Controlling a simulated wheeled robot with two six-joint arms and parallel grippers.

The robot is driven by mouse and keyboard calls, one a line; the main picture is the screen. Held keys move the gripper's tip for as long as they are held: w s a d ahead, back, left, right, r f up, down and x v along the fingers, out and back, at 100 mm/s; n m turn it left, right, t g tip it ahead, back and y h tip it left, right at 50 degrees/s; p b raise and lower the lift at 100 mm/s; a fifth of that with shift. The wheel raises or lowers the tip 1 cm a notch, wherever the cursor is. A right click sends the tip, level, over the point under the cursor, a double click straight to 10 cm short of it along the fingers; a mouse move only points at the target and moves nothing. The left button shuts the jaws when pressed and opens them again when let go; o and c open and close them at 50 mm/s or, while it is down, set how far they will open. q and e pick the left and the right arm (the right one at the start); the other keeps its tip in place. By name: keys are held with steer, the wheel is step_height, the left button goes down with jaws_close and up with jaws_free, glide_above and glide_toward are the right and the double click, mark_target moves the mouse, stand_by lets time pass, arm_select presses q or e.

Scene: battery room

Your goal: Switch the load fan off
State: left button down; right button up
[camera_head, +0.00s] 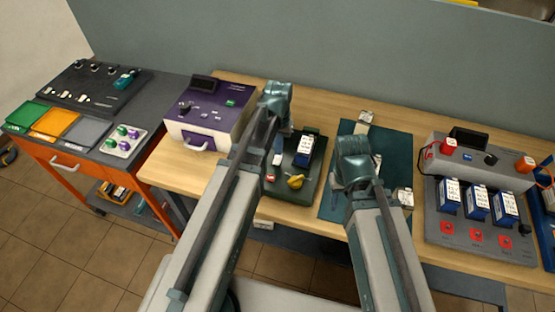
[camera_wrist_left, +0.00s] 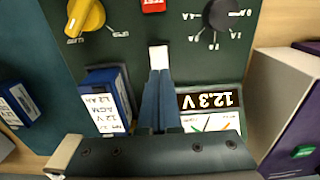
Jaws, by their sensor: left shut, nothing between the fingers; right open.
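The dark green test board (camera_head: 314,188) lies on the wooden bench; it fills much of the left wrist view (camera_wrist_left: 205,65). It carries a yellow knob (camera_wrist_left: 86,17), a red button (camera_wrist_left: 153,5), a black dial (camera_wrist_left: 221,14), a display reading 12.3 V (camera_wrist_left: 208,100) and a white switch-like part (camera_wrist_left: 159,56). A blue battery (camera_wrist_left: 107,100) stands on it. My left gripper (camera_wrist_left: 158,74) is shut and empty, its tips at or just short of the white part; contact is unclear. My right gripper (camera_head: 352,146) is open over the teal mat (camera_head: 393,146). I cannot identify a fan.
A purple and white device (camera_head: 208,108) stands left of the board. A grey charger (camera_head: 480,180) with several blue batteries stands at the right. An orange cart (camera_head: 75,185) with trays is at far left. A grey wall closes the back.

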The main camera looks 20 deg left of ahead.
arm_select(q)
steer(key=shift+f+b, duration=0.9)
arm_select(e)
steer(key=shift+f, duration=0.9)
arm_select(q)
steer(key=shift+r, duration=0.15)
arm_select(e)
steer(key=shift+r, duration=0.15)
arm_select(q)
step_height(320, 180, up, 7)
steer(key=p, duration=0.7)
arm_select(e)
step_height(320, 180, up, 7)
arm_select(q)
steer(key=s+d+f+m+y, duration=0.1)
steer(key=s+d+m, duration=0.2)
steer(key=s+d, duration=0.7)
steer(key=s, duration=0.4)
steer(key=shift+s+d+b, duration=0.2)
steer(key=shift+d+b, duration=0.05)
steer(key=shift+b, duration=0.15)
arm_select(e)
steer(key=shift+f, duration=0.55)
arm_select(q)
steer(key=shift+a, duration=0.15)
arm_select(e)
steer(key=shift+a, duration=0.15)
